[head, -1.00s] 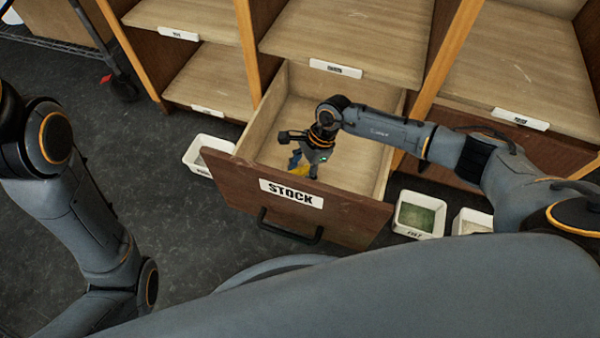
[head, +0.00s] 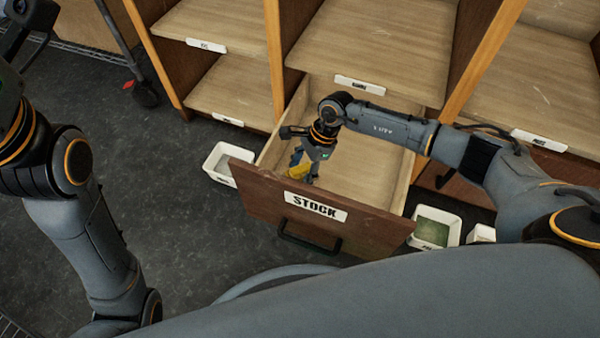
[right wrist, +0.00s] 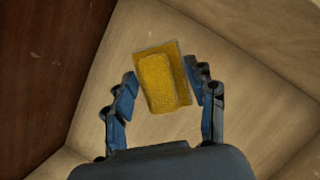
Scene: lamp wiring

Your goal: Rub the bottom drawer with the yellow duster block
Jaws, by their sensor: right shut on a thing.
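The pulled-out bottom drawer (head: 238,196) has a brown front with a STOCK label and a black handle. Its pale wooden inside shows in the right wrist view (right wrist: 110,125). My right gripper (head: 303,177) reaches down into the drawer near its front left corner. It is shut on the yellow duster block (right wrist: 160,82), which also shows in the head view (head: 297,171), partly hidden by the fingers. A darker yellow-brown patch borders the block in the wrist view; I cannot tell whether it is shadow or part of the block.
Open wooden shelves (head: 370,45) with white labels stand behind the drawer. A white bin (head: 222,160) is on the floor left of the drawer. A bin with green contents (head: 433,230) and another white bin (head: 481,234) are at the right.

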